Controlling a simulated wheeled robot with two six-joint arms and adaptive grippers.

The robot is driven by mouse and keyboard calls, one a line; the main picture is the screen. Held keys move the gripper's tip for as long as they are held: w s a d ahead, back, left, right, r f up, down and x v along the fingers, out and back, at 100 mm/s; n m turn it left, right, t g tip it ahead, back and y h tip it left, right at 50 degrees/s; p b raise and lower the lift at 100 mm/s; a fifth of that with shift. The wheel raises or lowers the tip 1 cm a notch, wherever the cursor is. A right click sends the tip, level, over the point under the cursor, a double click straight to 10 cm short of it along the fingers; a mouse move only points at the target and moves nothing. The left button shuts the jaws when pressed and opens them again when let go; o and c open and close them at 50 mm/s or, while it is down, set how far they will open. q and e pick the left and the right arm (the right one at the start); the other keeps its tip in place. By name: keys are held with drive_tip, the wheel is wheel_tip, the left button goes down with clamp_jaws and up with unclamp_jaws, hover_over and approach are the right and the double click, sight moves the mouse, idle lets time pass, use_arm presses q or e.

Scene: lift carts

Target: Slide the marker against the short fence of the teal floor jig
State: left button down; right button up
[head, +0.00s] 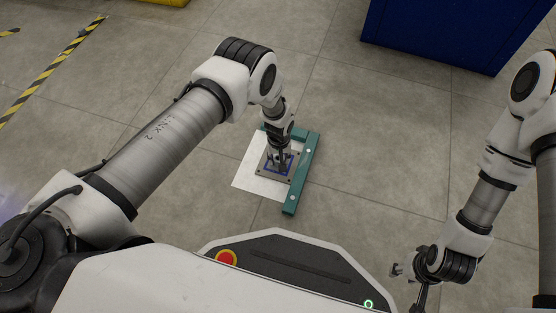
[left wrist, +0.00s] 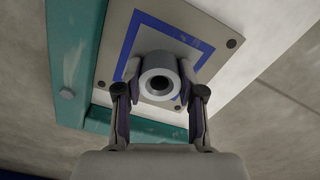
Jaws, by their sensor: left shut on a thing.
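The marker (head: 268,170) is a flat grey plate with a blue square outline and a round grey post. It lies on a white sheet on the floor, inside the teal jig's corner. The jig's long fence (head: 301,175) runs along the right; its short fence (head: 308,133) crosses the far end, partly hidden by my arm. My left gripper (head: 279,161) is shut on the post (left wrist: 158,76). In the left wrist view, the plate (left wrist: 119,30) lies close along the long fence (left wrist: 73,55), with a narrow pale strip before the short fence (left wrist: 150,127). My right gripper (head: 409,283) is open and empty.
The white sheet (head: 249,184) shows left of the marker. A dark blue cabinet (head: 430,35) stands at the far right. Yellow-black tape (head: 50,65) marks the floor at the left. The concrete floor around the jig is clear.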

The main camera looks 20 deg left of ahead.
use_arm(q)
drive_tip(key=shift+w+b, duration=2.15)
drive_tip(key=shift+w, duration=0.05)
drive_tip(key=shift+s+d, duration=0.1)
drive_tip(key=c, duration=0.6)
unclamp_jaws()
wheel_tip(320, 180, up, 12)
drive_tip(key=shift+f, duration=0.1)
